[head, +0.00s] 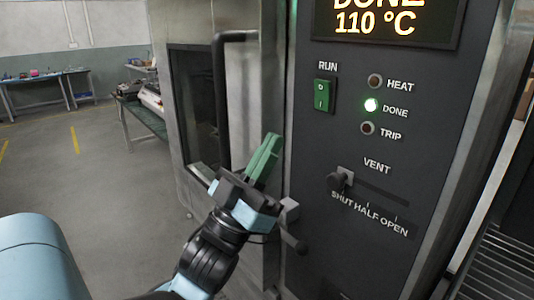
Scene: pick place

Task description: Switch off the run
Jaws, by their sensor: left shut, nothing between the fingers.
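A green RUN rocker switch (324,94) sits on the dark control panel (420,150), marked with a circle at the top and a line at the bottom. Which side is pressed in is too small to tell. A display (385,22) above reads DONE and 110 °C. My right gripper is out of view.
A VENT lever (340,181) sits at the SHUT end of its slot, low on the panel. A dark vertical handle (220,100) stands on the cabinet door to the left. Workbenches (145,115) stand far left; the floor between is clear.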

